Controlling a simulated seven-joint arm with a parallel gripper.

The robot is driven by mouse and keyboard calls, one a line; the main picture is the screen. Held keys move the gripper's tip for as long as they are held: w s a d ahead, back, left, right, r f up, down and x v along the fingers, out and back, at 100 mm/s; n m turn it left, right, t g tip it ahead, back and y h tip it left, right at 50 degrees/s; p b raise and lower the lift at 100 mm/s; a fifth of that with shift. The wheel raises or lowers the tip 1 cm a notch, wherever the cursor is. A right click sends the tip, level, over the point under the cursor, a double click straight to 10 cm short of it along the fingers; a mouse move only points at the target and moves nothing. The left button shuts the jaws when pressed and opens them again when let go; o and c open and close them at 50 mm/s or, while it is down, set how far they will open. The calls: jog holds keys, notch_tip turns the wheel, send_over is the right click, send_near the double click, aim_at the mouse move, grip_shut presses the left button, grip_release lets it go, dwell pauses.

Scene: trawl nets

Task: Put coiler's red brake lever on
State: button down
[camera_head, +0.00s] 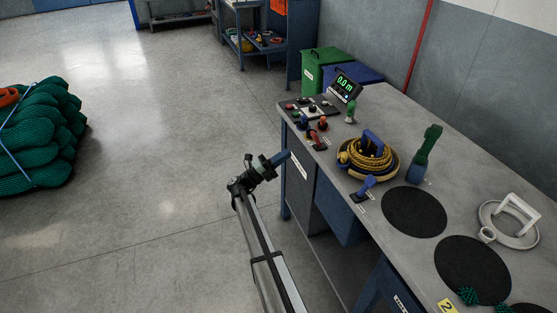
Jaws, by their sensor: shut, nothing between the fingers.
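The coiler (368,157), a round drum with yellow rope and a blue top piece, sits on the grey workbench. A red lever (314,136) on a small dark base stands on the bench edge to the coiler's left, by a white label. It looks tilted, but its exact position is too small to tell. A blue lever (367,185) on a dark base stands at the edge in front of the coiler. My gripper (284,158) is shut and empty, off the bench's left edge, apart from both levers.
A control panel (318,108) with coloured knobs and a display (343,85) reading 0.0 m stand at the bench's far end. Open floor is left of the bench.

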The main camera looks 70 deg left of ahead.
aim_at(317, 140)
jog(key=x, duration=0.9)
jog(key=shift+w, duration=0.2)
jog(key=shift+r, duration=0.1)
jog(key=shift+r, duration=0.15)
jog(key=w+r+g, duration=0.1)
jog(key=g, duration=0.1)
jog(key=w+r+g, duration=0.1)
jog(key=g, duration=0.1)
jog(key=w+r+g, duration=0.1)
jog(key=g, duration=0.2)
jog(key=shift+w, duration=0.35)
jog(key=shift+w+r, duration=0.1)
jog(key=shift+w, duration=0.6)
jog(key=shift+w+r, duration=0.15)
jog(key=shift+w, duration=0.55)
jog(key=shift+w, duration=0.2)
